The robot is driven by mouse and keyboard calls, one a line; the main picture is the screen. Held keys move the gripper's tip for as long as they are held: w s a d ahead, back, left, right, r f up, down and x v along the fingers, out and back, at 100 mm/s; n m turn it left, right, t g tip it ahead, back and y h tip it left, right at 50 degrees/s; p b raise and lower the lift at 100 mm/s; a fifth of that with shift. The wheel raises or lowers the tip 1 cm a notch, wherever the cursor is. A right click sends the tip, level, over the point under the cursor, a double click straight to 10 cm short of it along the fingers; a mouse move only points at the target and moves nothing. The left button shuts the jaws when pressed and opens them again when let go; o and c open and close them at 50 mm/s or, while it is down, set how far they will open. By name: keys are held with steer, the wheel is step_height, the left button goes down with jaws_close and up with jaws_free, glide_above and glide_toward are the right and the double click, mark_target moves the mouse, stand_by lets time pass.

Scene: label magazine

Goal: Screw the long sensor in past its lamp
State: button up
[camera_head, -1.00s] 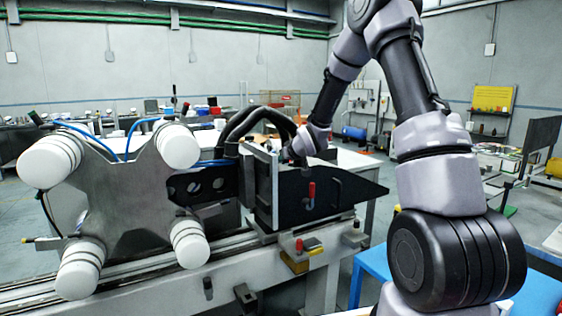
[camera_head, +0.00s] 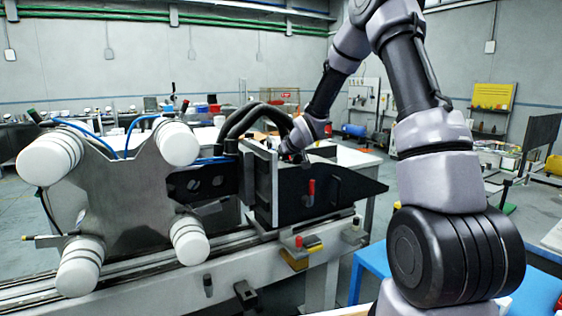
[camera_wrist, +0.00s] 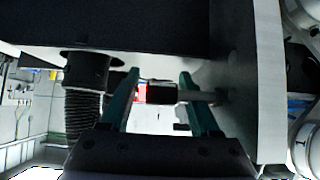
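My gripper (camera_wrist: 160,78) has two teal fingers, spread apart in the wrist view.
A black ribbed hose (camera_wrist: 82,108) hangs left of the fingers in the wrist view. A dark panel (camera_wrist: 120,25) spans above them.

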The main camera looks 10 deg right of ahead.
steer(key=v, duration=1.1)
stand_by(0.3)
steer(key=s+d+r+m+g+h, duration=0.15)
steer(key=s+r, duration=0.25)
steer(key=s, duration=0.4)
steer(key=s+d+r+m+h, duration=0.1)
steer(key=s+d+r+m, duration=0.2)
steer(key=s, duration=0.4)
steer(key=s+d+r+m+g+h, duration=0.1)
steer(key=s+r+m, duration=0.1)
steer(key=s+r, duration=0.45)
steer(key=s+a+m+y, duration=0.1)
steer(key=s+a+y, duration=0.1)
steer(key=s, duration=1)
steer(key=shift+s+f, duration=0.15)
steer(key=shift+s, duration=0.15)
